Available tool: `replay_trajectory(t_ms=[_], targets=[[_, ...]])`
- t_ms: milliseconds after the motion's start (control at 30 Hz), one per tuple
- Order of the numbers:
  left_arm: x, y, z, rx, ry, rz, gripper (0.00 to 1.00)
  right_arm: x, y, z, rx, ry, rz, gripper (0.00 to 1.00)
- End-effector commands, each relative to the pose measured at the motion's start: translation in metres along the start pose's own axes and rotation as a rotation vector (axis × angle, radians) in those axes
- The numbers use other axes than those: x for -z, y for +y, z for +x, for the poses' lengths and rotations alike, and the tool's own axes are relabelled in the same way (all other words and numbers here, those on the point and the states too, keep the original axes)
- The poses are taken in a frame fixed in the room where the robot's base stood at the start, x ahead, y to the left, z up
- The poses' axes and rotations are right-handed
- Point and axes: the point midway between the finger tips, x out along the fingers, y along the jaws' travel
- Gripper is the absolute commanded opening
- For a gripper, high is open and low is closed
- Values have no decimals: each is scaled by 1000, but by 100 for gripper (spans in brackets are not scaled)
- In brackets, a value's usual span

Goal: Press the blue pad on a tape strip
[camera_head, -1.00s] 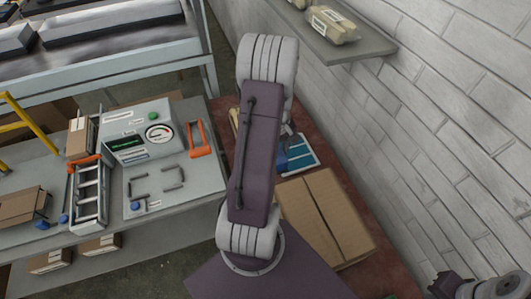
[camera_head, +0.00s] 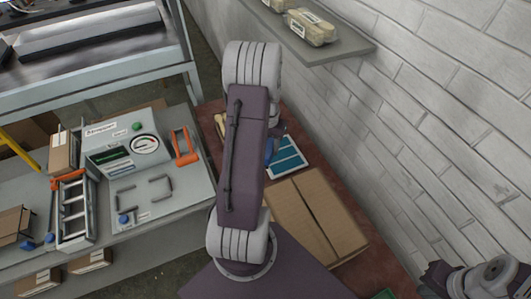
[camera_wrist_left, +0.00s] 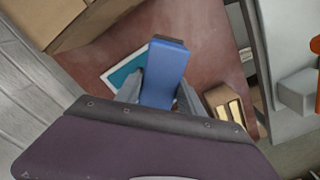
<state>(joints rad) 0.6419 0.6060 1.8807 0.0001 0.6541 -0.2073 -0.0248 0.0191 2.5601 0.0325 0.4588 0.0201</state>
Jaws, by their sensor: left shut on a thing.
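My left gripper (camera_wrist_left: 160,82) is shut on a blue block-like pad (camera_wrist_left: 165,72), which sits between its two fingers in the left wrist view. In the head view, my left arm covers most of this gripper, and only part of the blue pad (camera_head: 270,150) shows beside the arm. A white-edged card with teal strips (camera_head: 288,158) lies on the reddish bench, just right of the pad. The card (camera_wrist_left: 122,70) is partly hidden behind a finger in the wrist view. I cannot tell whether the pad touches anything below. My right gripper (camera_head: 438,275) shows at the lower right; its jaws are unclear.
A cardboard box (camera_head: 315,215) lies on the bench (camera_head: 370,280) nearer than the card. A white brick wall (camera_head: 440,120) and a shelf with packages (camera_head: 312,27) stand to the right. A grey table with a gauge box (camera_head: 120,150) and an orange-handled tool (camera_head: 184,147) is at left.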

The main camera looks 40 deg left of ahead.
Motion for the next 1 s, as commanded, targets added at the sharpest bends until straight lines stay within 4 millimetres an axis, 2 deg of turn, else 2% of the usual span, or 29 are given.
replay_trajectory(t_ms=[200,333,433,600,833,1000], targets=[[37,16,2,-1,-2,506,13,2,0,-17,0,0,0,0],[55,37,11,-2,-3,724,13,3,-1,-32,0,0,0,0],[58,52,21,-2,-4,764,13,4,-1,-39,0,0,0,0],[51,65,32,-1,0,791,13,4,-1,-43,0,0,0,0],[51,66,36,-1,1,793,13,4,-1,-39,0,0,0,0],[51,66,50,-1,0,792,13,3,0,-27,0,0,0,0]])
